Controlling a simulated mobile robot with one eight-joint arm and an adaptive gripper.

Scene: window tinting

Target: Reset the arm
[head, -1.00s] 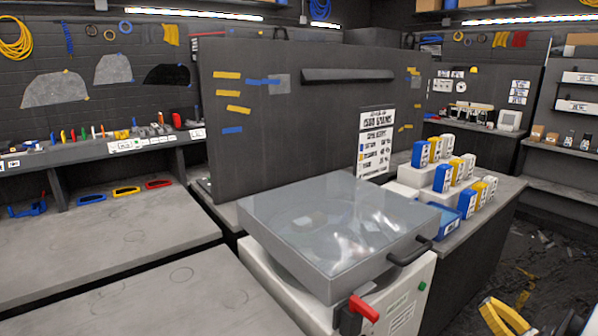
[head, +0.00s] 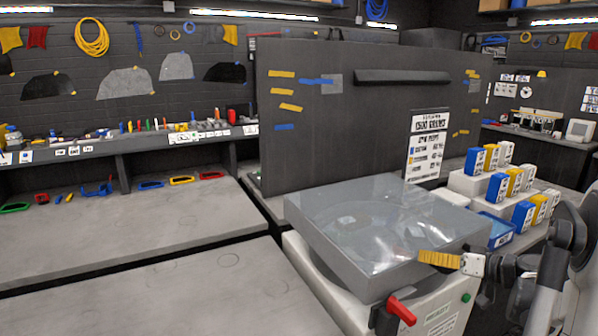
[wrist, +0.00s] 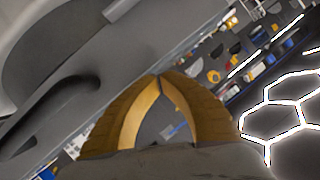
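My gripper (head: 428,257) has yellow fingers and shows at the right of the head view, in front of the right side of the clear-lidded machine (head: 385,222). In the wrist view my gripper (wrist: 160,76) points away from the camera, its two curved fingers meeting at the tips with nothing held between them. My grey arm fills the right edge of the head view. In the wrist view, a dark handle-like bar and grey surfaces fill the left side close by.
The machine has a red lever (head: 401,310) at its front. Blue, yellow and white boxes (head: 497,187) stand on the counter behind my arm. A dark upright panel (head: 330,130) rises behind the machine. The grey benches (head: 120,230) at left are mostly clear.

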